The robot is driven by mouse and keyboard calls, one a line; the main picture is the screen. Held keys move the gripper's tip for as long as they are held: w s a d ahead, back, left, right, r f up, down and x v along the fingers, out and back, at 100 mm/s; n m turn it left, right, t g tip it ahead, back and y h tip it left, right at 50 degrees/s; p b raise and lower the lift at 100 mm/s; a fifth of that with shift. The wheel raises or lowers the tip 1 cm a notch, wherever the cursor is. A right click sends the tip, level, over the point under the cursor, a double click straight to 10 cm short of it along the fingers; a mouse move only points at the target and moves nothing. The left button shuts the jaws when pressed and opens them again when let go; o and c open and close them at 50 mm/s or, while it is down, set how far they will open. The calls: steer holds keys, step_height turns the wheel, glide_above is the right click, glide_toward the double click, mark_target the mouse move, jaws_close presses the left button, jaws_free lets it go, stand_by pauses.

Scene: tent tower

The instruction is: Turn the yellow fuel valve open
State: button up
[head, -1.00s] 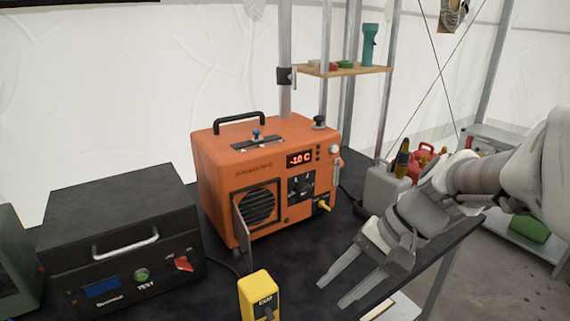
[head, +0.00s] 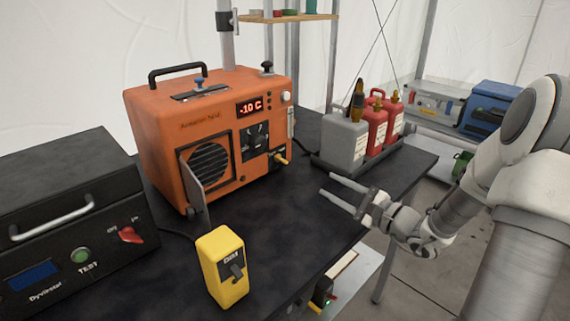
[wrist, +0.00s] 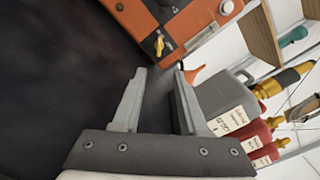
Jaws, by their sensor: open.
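The yellow fuel valve (head: 281,159) is a small lever low on the right of the orange heater's (head: 170,150) front. It also shows in the wrist view (wrist: 160,44), beyond my fingertips and near the top. The heater's display reads -10 C. My gripper (head: 326,184) is open and empty, above the black table to the right of the valve and apart from it. In the wrist view my two fingers (wrist: 160,72) are spread, with bare dark table between them.
A grey canister (head: 343,140) and red canisters (head: 376,125) stand right of the heater, close to my gripper. A yellow switch box (head: 222,270) stands in front of the heater. A black unit (head: 70,220) is at the left. The table between heater and gripper is clear.

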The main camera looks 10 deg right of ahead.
mark_target(283, 160)
steer(key=b+x, duration=0.3)
steer(key=x, duration=1.3)
steer(key=shift+w+a, duration=0.25)
steer(key=shift+a, duration=0.1)
jaws_close()
